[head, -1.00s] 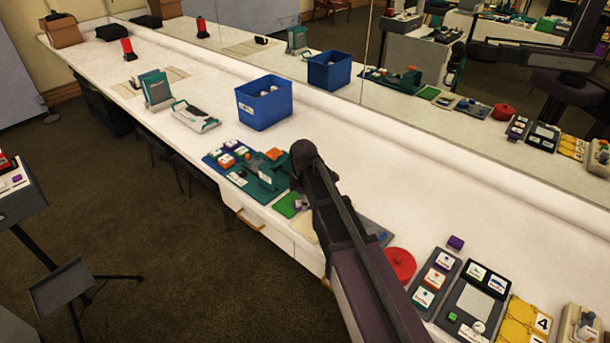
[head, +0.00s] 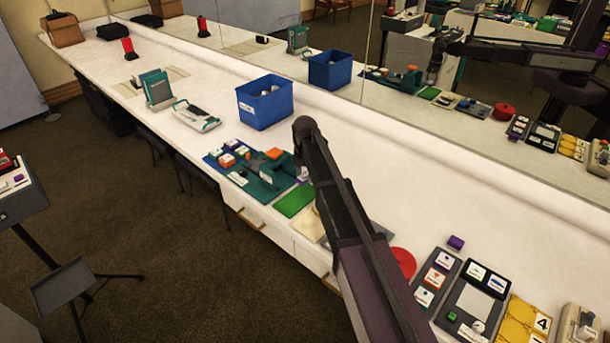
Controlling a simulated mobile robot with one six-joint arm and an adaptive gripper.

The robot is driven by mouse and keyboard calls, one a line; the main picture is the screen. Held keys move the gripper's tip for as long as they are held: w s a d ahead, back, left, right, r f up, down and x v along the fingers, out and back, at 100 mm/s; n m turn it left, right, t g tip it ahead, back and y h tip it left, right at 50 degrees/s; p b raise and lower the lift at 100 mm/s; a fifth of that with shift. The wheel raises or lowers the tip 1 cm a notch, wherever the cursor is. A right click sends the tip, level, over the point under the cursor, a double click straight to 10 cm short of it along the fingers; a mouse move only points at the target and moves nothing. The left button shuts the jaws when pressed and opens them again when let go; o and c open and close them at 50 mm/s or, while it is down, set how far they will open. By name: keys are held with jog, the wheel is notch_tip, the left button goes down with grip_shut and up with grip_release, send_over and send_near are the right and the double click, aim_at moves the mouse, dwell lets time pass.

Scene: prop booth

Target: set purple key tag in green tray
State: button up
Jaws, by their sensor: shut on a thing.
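The green tray (head: 295,200) is a flat, bright green square on the white counter, just right of the teal board; nothing shows on its visible part. My arm reaches in from the lower right, and its wrist stands beyond the tray's right side. My gripper (head: 304,172) hangs below the wrist, mostly hidden, close to the teal board's right end. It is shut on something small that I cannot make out. The mirror shows the gripper above the counter. A small purple block (head: 456,242) lies on the counter at the right; I cannot tell whether it is a key tag.
The teal board (head: 262,183) with raised parts and coloured blocks lies left of the tray. A blue bin (head: 265,103) stands behind it. A red round lid (head: 403,262) and several small trays lie right of my arm. The counter behind my arm is clear.

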aim_at(305, 193)
jog(key=shift+f, duration=0.2)
jog(key=shift+f+b, duration=2.75)
jog(key=shift+b, duration=0.2)
jog(key=o, duration=1.2)
jog(key=shift+c, duration=0.2)
jog(key=shift+r, duration=0.2)
